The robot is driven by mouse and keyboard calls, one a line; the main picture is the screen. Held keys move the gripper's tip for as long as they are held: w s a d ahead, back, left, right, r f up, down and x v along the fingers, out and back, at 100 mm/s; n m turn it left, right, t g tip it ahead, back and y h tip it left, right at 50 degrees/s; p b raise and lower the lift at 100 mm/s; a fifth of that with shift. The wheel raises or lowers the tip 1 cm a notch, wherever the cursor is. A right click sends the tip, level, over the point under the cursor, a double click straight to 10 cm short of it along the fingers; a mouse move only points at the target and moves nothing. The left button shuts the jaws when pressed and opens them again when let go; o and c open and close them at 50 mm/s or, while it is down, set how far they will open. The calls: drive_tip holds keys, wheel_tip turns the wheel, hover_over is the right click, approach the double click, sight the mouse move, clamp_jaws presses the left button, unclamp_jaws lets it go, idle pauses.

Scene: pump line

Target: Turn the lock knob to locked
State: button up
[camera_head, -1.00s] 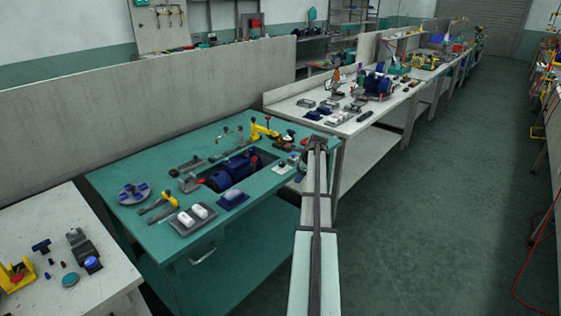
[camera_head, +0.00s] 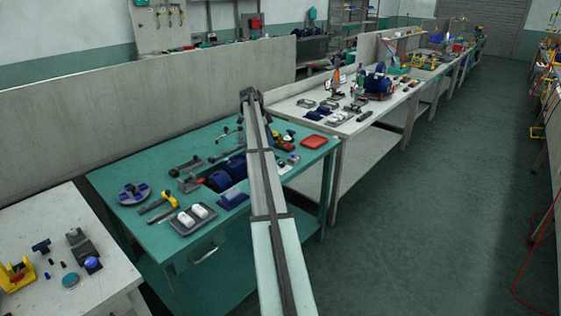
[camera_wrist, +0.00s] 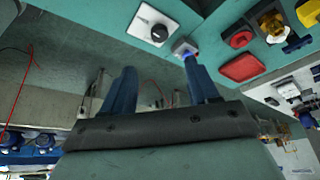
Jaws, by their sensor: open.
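A white plate with a round black knob (camera_wrist: 159,33), which looks like the lock knob, is at the top of the wrist view, on the green bench. Its setting is too small to read. My gripper (camera_wrist: 159,64) is open and empty, its two blue fingers apart. The knob lies beyond the fingertips, between their lines, and nothing touches it. A small grey box with a blue button (camera_wrist: 184,48) shows right by the right fingertip; I cannot tell whether they touch. In the head view my arm's far end (camera_head: 250,97) is over the green bench's back; the fingers are not distinguishable there.
A red pad (camera_head: 314,142) lies at the green bench's right end; in the wrist view it is right of the fingers. A red button (camera_wrist: 239,39) and a yellow part (camera_wrist: 272,25) are near it. A blue motor (camera_head: 226,172) and a tray (camera_head: 193,218) are left of my arm.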

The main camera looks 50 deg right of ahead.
sight(282, 162)
drive_tip(key=x, duration=1.3)
drive_tip(key=c, duration=1)
